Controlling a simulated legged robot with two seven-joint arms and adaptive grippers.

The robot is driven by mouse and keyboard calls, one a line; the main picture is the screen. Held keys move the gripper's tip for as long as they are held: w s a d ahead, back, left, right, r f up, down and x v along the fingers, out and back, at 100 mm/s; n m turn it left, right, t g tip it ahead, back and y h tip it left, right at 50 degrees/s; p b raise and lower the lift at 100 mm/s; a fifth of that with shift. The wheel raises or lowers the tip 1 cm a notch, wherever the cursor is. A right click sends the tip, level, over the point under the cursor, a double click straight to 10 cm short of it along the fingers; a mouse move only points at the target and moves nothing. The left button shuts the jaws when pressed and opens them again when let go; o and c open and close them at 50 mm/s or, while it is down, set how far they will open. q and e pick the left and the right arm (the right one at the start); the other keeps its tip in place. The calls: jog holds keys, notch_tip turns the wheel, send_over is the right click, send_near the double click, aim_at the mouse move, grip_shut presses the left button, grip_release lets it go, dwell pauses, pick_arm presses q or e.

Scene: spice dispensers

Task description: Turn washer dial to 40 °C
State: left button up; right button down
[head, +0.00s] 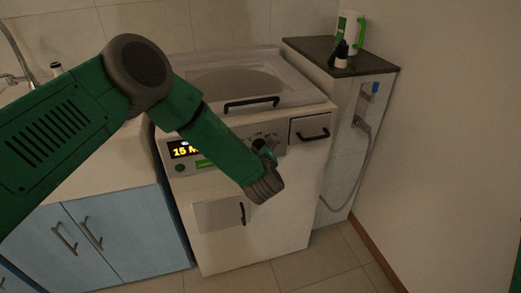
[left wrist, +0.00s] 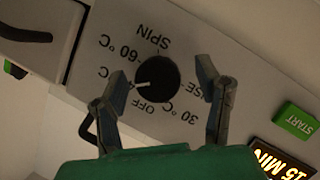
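The washer (head: 265,225) stands in the middle of the head view. Its black round dial (left wrist: 158,76) has a white pointer mark, aimed left in the left wrist view, where the panel appears upside down. The pointer faces a label ending in °C, its number hidden behind a finger. SPIN, 60 °C, 30 °C and OFF are legible around the dial; another label is partly hidden, showing "SE". My left gripper (left wrist: 160,70) is open, one finger on each side of the dial, with visible gaps. In the head view it largely covers the dial area. My right gripper is not in view.
A green START button (left wrist: 297,121) and a lit display (head: 186,149) sit on the same panel. A drawer with a black handle (head: 313,136) is right of the dial. A dark-topped cabinet (head: 318,46) holds a white and green jug (head: 350,30). Blue cupboards (head: 125,230) stand left.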

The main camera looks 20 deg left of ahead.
pick_arm(q)
jog(key=shift+r, duration=0.15)
jog(key=v, duration=1.2)
